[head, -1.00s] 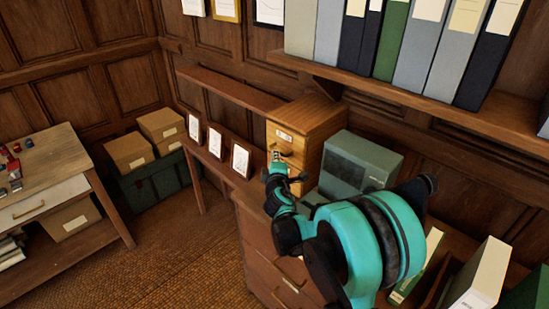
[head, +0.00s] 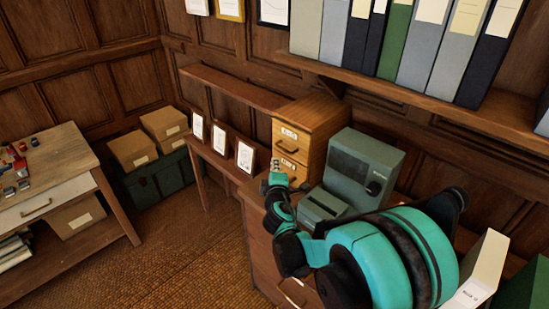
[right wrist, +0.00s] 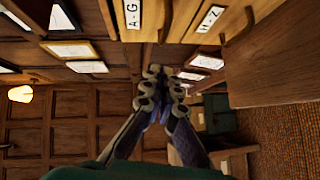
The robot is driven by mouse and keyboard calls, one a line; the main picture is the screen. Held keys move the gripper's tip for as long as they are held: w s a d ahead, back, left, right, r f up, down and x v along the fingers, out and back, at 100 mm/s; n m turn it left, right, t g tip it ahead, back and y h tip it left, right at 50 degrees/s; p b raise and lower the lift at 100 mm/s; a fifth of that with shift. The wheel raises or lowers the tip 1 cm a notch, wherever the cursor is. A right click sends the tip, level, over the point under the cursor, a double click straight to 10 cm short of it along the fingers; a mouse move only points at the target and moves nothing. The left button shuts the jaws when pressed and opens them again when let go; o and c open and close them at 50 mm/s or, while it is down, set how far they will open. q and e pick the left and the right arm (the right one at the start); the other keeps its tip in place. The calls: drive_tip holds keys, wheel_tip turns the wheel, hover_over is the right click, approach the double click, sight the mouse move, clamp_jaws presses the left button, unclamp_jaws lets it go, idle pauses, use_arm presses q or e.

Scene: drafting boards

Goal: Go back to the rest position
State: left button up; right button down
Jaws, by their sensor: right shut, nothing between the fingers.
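My right gripper (head: 274,172) is shut and empty, held in the air in front of the small wooden card cabinet (head: 322,122). In the right wrist view its two fingers (right wrist: 163,85) meet at the tips with nothing between them. My right arm reaches in from the lower right of the head view and covers part of the desk. My left gripper is not in view.
A grey-green machine (head: 362,165) stands beside the cabinet on the desk. A shelf of binders (head: 415,50) hangs above. Framed cards (head: 245,157) stand on a narrow table to the left. A workbench (head: 45,165) is at far left, with open floor (head: 185,245) between.

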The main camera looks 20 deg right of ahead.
drive_tip(key=v, duration=0.5)
drive_tip(key=shift+a+r+p, duration=0.1)
drive_tip(key=shift+a+p, duration=0.05)
drive_tip(key=shift+p, duration=0.15)
drive_tip(key=s+a+f+m+g+y+b, duration=0.1)
drive_tip(key=s+a+f+m+g+y, duration=0.2)
drive_tip(key=s, duration=0.8)
drive_tip(key=s+a+f+m+g+y+b, duration=0.1)
drive_tip(key=s+a+f+m+g+y, duration=0.2)
drive_tip(key=s+a+m, duration=0.5)
drive_tip(key=s+f+g, duration=0.1)
drive_tip(key=s+f, duration=0.1)
drive_tip(key=s, duration=0.1)
drive_tip(key=shift+s+a+f+m+g, duration=0.3)
drive_tip(key=shift+a+g, duration=0.05)
drive_tip(key=shift+g, duration=0.05)
